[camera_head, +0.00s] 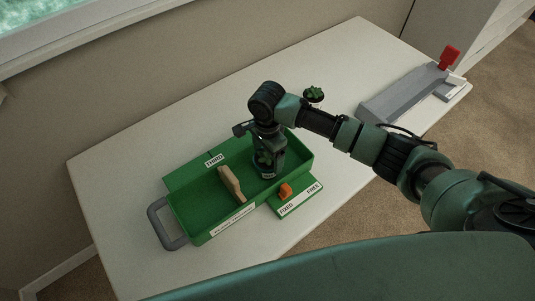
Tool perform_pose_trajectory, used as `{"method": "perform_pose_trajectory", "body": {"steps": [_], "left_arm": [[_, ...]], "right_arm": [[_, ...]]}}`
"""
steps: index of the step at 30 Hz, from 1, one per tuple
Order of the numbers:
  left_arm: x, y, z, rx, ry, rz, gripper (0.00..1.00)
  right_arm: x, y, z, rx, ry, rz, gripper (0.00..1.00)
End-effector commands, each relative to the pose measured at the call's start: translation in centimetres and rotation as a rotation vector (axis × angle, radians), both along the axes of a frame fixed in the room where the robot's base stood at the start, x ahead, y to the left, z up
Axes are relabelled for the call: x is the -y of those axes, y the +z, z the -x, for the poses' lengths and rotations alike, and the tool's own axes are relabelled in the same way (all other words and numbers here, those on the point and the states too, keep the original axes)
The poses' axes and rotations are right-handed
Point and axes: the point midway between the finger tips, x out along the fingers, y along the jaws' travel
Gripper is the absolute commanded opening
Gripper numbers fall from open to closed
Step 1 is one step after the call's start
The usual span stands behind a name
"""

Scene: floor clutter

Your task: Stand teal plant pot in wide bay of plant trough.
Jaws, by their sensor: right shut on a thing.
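The plant trough (212,238) is a long green tray on the white table, with a grey loop handle at its left end. A tan wooden divider (232,184) crosses it; the bay on the right looks the wider. My right gripper (268,168) points down into that right bay, shut on the teal plant pot. The pot is mostly hidden by the gripper; green leaves (264,157) show among the fingers. Whether the pot touches the trough floor cannot be told. My left gripper is out of view.
A green plate with an orange knob (285,191) and labels FIXED and FREE adjoins the trough's front. A small leafy plant (314,93) shows behind my right arm. A grey tray (405,95) with a red piece (450,56) is at the right. The table's left part is clear.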

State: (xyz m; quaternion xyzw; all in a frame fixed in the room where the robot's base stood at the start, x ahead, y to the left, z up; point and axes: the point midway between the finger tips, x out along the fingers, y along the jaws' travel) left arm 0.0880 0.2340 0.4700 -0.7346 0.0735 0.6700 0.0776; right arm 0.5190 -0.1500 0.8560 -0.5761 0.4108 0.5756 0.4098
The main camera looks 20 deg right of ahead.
Motion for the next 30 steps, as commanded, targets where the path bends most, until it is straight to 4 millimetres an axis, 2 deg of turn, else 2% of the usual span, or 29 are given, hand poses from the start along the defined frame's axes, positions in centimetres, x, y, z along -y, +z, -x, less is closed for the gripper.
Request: {"method": "perform_pose_trajectory", "body": {"steps": [5,6,7,15,19,23,30], "left_arm": [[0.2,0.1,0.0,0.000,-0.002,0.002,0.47],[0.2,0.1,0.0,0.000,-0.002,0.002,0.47],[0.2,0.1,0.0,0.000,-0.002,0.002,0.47],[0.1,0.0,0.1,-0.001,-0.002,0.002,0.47],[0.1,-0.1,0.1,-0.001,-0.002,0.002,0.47],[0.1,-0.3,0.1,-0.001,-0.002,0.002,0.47],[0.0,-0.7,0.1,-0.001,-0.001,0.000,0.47]], "right_arm": [[-0.1,-0.1,0.0,0.000,0.000,-0.002,0.17],[-0.1,-0.2,0.0,0.000,0.001,-0.001,0.90],[-0.1,-0.2,0.0,0.000,0.001,-0.001,0.98],[0.0,-0.1,0.0,0.001,0.000,0.000,1.00],[-0.1,1.0,-0.1,0.003,0.001,-0.002,1.00],[-0.1,3.3,-0.1,0.004,0.002,-0.003,1.00],[-0.1,8.5,-0.1,0.004,0.001,-0.004,1.00]]}}
